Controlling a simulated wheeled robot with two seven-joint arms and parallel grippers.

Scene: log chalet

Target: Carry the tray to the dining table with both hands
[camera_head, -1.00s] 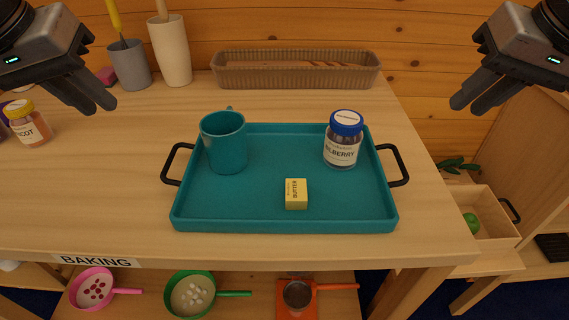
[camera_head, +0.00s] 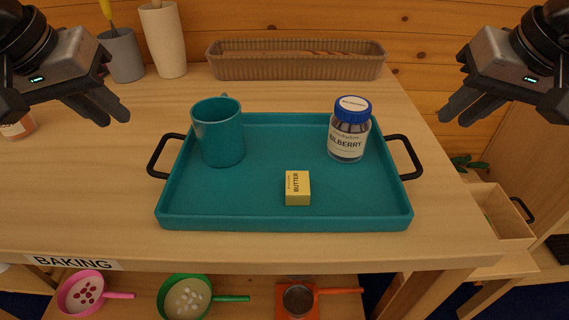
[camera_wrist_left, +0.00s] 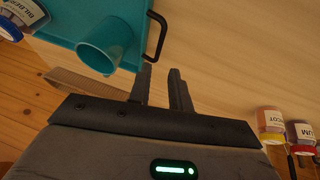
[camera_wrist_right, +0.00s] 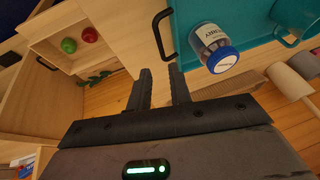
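The teal tray (camera_head: 255,217) lies flat on the wooden counter, with a black handle at each end. On it stand a teal mug (camera_head: 218,138), a blue-lidded bilberry jar (camera_head: 349,135) and a yellow butter block (camera_head: 297,188). My left gripper (camera_head: 118,112) is above and left of the left handle (camera_head: 163,157), apart from it. My right gripper (camera_head: 450,112) is above and right of the right handle (camera_head: 410,157), also apart. Both wrist views show gaps between the fingers with nothing held: left (camera_wrist_left: 160,78), right (camera_wrist_right: 160,78). The dining table is not identifiable.
A ribbed basket (camera_head: 295,62), a grey pot (camera_head: 122,55) and a white holder (camera_head: 163,42) stand at the back. Pans (camera_head: 187,297) sit on the shelf below the counter. A wooden crate (camera_wrist_right: 70,40) with a red and a green item stands beside the counter.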

